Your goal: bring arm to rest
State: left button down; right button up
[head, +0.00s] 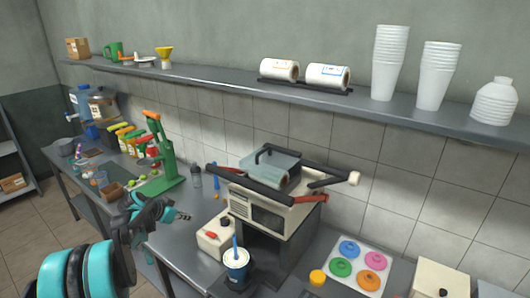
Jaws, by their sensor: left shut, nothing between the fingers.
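My left arm comes in from the lower left, with black and teal links. My left gripper (182,215) is shut and empty. It shows over the front part of the grey counter (185,240), left of the cream and black press machine (270,205). It appears apart from the things around it. My right gripper is not in view.
A blue cup with a straw (236,262) stands in front of the press. A white box (214,238) is left of it. A green juicer (160,150) and several bottles stand farther back. Colored lids (343,268) lie on the right. A shelf (220,82) runs above.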

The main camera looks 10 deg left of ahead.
pick_arm(q)
jog(key=s+d+r+n+g+y+b, duration=0.1)
jog(key=s+d+r, duration=0.2)
jog(key=s+d, duration=0.45)
jog(key=s+d+r+n+g, duration=0.1)
jog(key=s+d+r, duration=0.3)
jog(key=d, duration=0.6)
jog(key=s+d+f+n, duration=0.1)
jog(key=s+d+f, duration=0.1)
jog(key=s, duration=0.5)
jog(key=s+d+f+n+y+b, duration=0.1)
jog(key=s+d+f, duration=0.1)
jog(key=s+d, duration=0.2)
jog(key=s+d+f+y, duration=0.1)
jog(key=s+d+f, duration=0.2)
jog(key=s, duration=0.7)
jog(key=shift+d+n+t, duration=0.3)
jog(key=shift+d+n, duration=0.1)
jog(key=shift+w, duration=0.1)
